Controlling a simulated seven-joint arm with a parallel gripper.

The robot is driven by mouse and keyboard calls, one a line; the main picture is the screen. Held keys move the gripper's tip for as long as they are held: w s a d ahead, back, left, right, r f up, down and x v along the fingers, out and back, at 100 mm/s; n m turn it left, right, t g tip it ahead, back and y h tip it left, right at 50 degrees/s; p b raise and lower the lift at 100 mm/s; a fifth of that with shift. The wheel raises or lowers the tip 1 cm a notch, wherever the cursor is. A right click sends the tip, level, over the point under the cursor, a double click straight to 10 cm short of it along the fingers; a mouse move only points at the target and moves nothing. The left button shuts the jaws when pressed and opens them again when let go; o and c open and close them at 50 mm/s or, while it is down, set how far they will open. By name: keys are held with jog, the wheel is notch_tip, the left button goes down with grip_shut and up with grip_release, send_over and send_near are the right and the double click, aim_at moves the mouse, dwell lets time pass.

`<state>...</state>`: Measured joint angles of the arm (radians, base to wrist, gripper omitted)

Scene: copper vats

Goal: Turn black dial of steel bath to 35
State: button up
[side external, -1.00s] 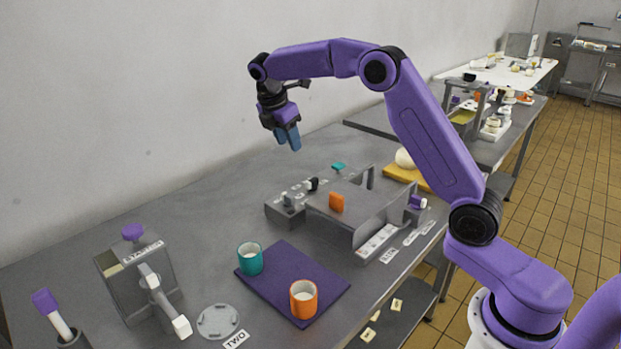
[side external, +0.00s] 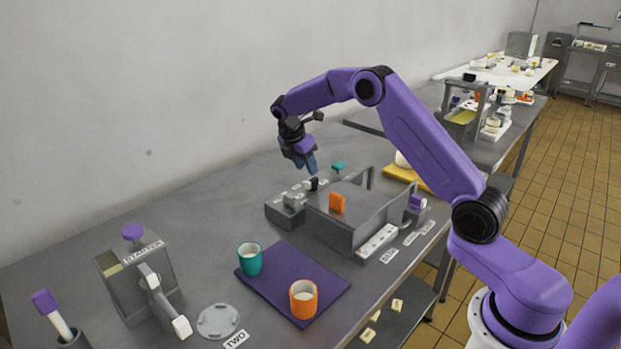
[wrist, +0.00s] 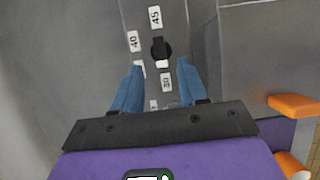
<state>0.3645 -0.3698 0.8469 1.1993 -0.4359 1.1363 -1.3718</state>
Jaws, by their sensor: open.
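The black dial (side external: 312,184) sits on a grey panel beside the steel bath (side external: 345,228). In the wrist view the dial (wrist: 160,50) lies just beyond and between my fingertips. A 45 label (wrist: 154,16) is above it, a 40 label (wrist: 133,40) to its left and a 30 label (wrist: 167,83) below it. Other white labels are partly hidden by my fingers. I cannot tell which number the dial points at. My gripper (side external: 312,165) is open, above the dial and apart from it; its blue fingers (wrist: 159,80) show empty.
An orange handle (side external: 337,202) stands up at the bath, and a teal knob (side external: 338,167) is behind it. A teal cup (side external: 250,259) and an orange cup (side external: 303,299) stand on a purple mat (side external: 290,262) in front.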

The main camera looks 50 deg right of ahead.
aim_at(312, 180)
jog(key=shift+x, duration=3)
grip_shut()
